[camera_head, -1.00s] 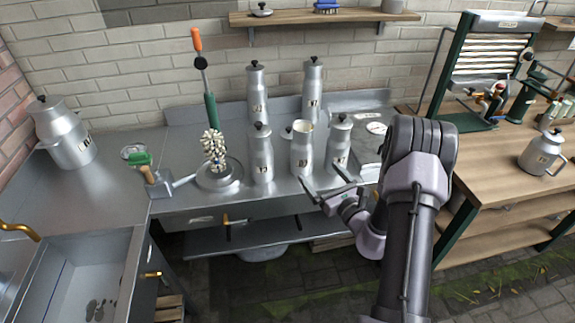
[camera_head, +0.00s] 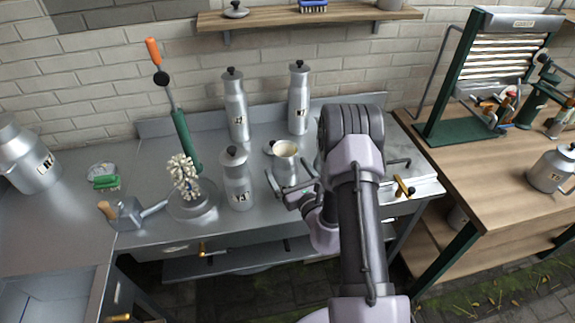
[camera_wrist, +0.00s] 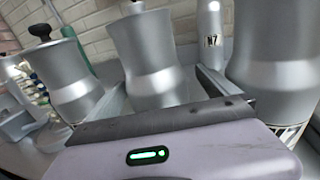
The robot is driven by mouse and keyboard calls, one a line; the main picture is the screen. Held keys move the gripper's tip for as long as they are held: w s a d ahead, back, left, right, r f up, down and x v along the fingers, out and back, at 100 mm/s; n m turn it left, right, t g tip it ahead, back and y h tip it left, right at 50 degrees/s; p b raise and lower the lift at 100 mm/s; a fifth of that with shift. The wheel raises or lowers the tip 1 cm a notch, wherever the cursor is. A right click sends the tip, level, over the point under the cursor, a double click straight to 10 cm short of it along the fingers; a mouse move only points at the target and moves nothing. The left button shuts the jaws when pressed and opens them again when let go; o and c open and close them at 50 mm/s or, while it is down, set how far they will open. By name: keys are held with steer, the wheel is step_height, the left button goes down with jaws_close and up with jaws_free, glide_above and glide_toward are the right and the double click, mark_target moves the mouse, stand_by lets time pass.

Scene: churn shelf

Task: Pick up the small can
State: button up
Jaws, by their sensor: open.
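Three shorter metal cans stand in the front row on the steel counter. The left one (camera_head: 236,185) has a black-knobbed lid. The middle one (camera_head: 286,170) has an open top; in the wrist view it (camera_wrist: 148,55) stands upright between my fingers. The right one is hidden behind my arm in the head view, but a large can (camera_wrist: 275,55) stands close to my right finger in the wrist view. My gripper (camera_head: 291,180) is open around the middle can, low at its body. I cannot tell whether the fingers touch it. The left can also shows in the wrist view (camera_wrist: 62,78).
Two tall lidded cans (camera_head: 235,108) (camera_head: 299,100) stand at the back. A churn brush with an orange-tipped handle (camera_head: 183,145) stands left. A larger can (camera_head: 28,160) is far left.

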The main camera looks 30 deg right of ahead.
steer(key=shift+w+d+f, duration=0.1)
steer(key=shift+w+f, duration=0.05)
steer(key=shift+w, duration=0.5)
steer(key=shift+s+a, duration=0.1)
steer(key=shift+a, duration=0.1)
steer(key=shift+s+a+r, duration=0.2)
steer(key=shift+s+r, duration=0.1)
steer(key=shift+s, duration=0.05)
steer(key=shift+c, duration=0.9)
steer(key=shift+s, duration=0.1)
steer(key=c, duration=0.4)
steer(key=shift+d+f, duration=0.1)
steer(key=shift+c, duration=1.4)
steer(key=c, duration=0.8)
